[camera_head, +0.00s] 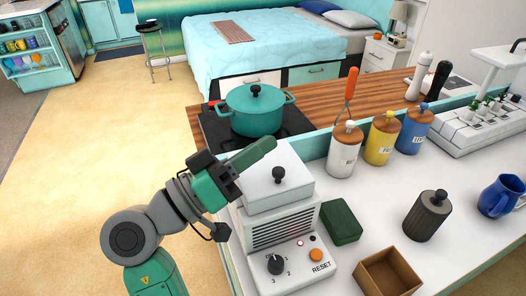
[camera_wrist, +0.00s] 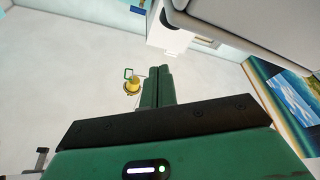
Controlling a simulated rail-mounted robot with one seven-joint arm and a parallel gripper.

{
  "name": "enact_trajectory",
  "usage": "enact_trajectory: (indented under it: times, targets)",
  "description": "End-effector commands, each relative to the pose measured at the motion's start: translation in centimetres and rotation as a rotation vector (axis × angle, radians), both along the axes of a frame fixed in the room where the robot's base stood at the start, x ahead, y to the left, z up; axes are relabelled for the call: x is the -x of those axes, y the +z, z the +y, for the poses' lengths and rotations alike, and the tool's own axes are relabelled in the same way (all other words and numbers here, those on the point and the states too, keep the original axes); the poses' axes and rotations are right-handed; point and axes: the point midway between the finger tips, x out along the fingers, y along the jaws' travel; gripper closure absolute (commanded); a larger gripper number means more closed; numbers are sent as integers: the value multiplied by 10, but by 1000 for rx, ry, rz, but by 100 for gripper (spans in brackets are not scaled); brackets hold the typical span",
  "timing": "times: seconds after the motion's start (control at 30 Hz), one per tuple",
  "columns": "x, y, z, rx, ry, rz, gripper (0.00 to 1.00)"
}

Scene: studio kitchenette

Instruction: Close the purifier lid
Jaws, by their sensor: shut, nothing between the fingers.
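The purifier is a white box with a grille (camera_head: 281,231), a black dial and an orange reset button on its front, standing at the near left of the counter in the head view. Its white lid (camera_head: 255,192) has a black knob (camera_head: 279,175) on top. I cannot tell whether a gap is left under the lid. My gripper (camera_head: 268,147) is shut and empty, its green fingers over the lid's back left part, behind the knob. Contact is unclear. In the wrist view the shut fingers (camera_wrist: 160,85) point up the picture, with a pale panel at upper right.
A teal pot (camera_head: 255,110) on the black hob stands just behind my fingers. A green block (camera_head: 341,221) sits right of the purifier, with an open brown box (camera_head: 388,274) in front. Canisters (camera_head: 345,150), a dark ribbed jar (camera_head: 426,216) and a blue mug (camera_head: 499,197) stand farther right.

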Motion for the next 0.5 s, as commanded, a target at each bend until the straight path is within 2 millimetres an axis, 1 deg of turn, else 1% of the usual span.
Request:
enact_trajectory:
  times: [0.03,0.1,0.2,0.33,0.5]
  targets:
    - [5,-9,17,4,11,11,100]
    - [12,-15,34,3,10,10,100]
    - [21,-24,53,4,9,10,100]
    - [29,-31,71,4,8,8,100]
    - [33,-36,79,3,5,6,100]
